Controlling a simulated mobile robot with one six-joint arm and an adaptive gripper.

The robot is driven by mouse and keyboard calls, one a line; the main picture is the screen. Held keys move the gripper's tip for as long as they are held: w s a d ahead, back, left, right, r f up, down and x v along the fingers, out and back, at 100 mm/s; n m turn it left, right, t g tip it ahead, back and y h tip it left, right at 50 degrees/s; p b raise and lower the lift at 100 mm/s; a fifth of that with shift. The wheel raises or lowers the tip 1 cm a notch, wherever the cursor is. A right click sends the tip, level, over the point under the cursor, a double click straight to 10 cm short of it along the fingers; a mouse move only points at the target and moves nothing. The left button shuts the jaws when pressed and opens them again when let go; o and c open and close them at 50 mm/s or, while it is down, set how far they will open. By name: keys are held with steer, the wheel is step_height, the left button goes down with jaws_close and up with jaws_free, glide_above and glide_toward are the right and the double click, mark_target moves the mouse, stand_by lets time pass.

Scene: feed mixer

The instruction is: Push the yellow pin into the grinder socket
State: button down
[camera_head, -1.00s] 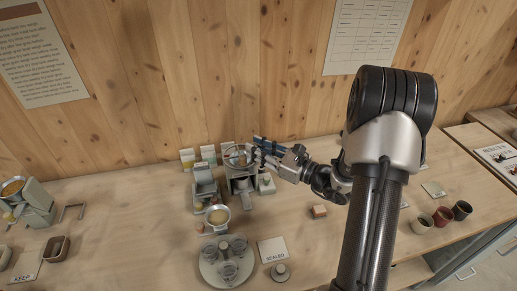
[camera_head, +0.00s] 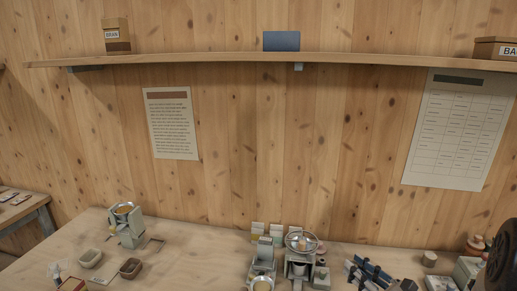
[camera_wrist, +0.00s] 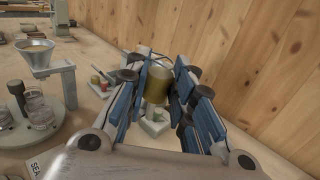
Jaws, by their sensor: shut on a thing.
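My gripper (camera_head: 368,273) is low in the head view, just right of a grey machine with a round bowl on top (camera_head: 301,243). In the wrist view its blue fingers (camera_wrist: 157,88) are closed around a yellow-olive cylinder, the yellow pin (camera_wrist: 156,86), held upright between them. The pin's lower end is clear of the fingers, above a small pale block (camera_wrist: 154,127). The pin cannot be made out in the head view. Which opening is the grinder socket cannot be told from these views.
A second grey machine (camera_head: 263,262) stands left of the bowl machine. A funnel machine (camera_wrist: 36,54) and a tray of glass jars (camera_wrist: 40,110) show at left in the wrist view. Another machine (camera_head: 125,225) stands far left. The wooden wall is close behind.

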steer(key=c, duration=2)
jaws_free()
steer(key=shift+w, duration=0.15)
steer(key=shift+c, duration=1.2)
jaws_close()
